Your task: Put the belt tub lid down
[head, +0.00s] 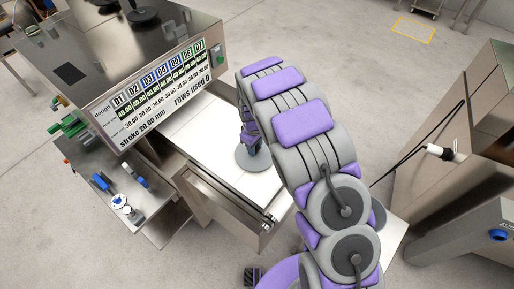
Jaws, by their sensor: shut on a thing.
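The belt tub lid appears to be the round grey disc (248,161) in the middle of the head view, over the white belt (207,129) of the dough machine. My arm reaches over from the right and bends down to it. My gripper (252,146) is at the middle of the disc, shut on its upper part. The fingers are small and partly hidden by my arm, as is the disc's right side. I cannot tell whether the disc rests on the belt or hangs just above it.
The machine's display panel (150,95) stands behind the belt on the left. A side shelf (148,203) with small blue and white parts is at the lower left. Steel cabinets (430,185) stand at the right. A dark round piece (144,15) sits on the machine top.

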